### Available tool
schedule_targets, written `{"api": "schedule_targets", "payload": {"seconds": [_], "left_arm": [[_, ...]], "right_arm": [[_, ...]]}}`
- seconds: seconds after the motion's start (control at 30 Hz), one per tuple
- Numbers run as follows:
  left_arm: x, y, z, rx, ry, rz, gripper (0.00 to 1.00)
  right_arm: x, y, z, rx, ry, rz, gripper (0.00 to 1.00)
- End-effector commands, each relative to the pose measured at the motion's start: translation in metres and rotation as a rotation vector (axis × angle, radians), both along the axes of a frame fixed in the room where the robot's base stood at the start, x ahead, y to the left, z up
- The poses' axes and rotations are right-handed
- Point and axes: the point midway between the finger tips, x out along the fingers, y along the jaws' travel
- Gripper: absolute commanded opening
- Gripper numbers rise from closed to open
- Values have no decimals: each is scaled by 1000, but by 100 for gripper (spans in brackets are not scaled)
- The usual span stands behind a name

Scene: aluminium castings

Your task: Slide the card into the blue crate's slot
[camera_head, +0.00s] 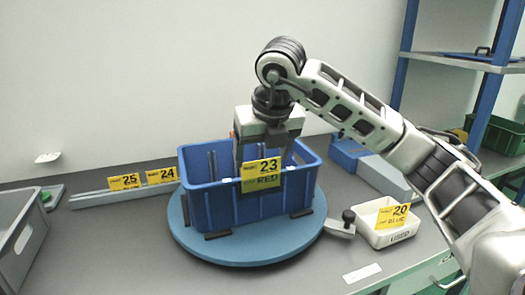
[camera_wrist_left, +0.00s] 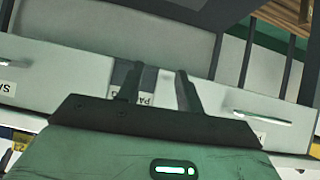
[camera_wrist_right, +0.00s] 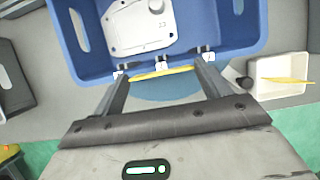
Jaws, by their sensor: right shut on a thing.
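The blue crate (camera_head: 215,205) stands on a blue round turntable (camera_head: 178,225). My right gripper (camera_head: 264,160) is over its front wall, pointing down, and shut on the yellow card (camera_head: 262,166) marked 23. In the right wrist view the yellow card edge (camera_wrist_right: 160,73) lies between the fingers, close to small clips on the crate rim (camera_wrist_right: 190,61). I cannot tell how deep the card sits in the slot. My left gripper (camera_wrist_left: 157,90) shows only in its wrist view, open and empty.
A pale casting (camera_wrist_right: 138,28) lies in the crate. Cards 25 (camera_head: 125,182) and 24 (camera_head: 161,175) stand on a grey rail. A white bin (camera_head: 388,236) with card 20 (camera_head: 392,216) is right of the turntable. A grey crate (camera_head: 20,240) stands at left.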

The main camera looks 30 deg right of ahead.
Motion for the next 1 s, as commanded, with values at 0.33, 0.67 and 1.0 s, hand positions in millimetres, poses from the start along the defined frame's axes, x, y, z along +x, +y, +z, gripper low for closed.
{"api": "schedule_targets", "payload": {"seconds": [0.33,0.67,1.0], "left_arm": [[1,-2,-26,-4,0,2,36],[1,-3,-26,-5,0,1,36],[5,-11,2,-65,-24,8,36]], "right_arm": [[0,0,-15,0,0,0,44],[0,0,-15,0,0,0,100],[0,0,-15,0,0,0,100]]}}
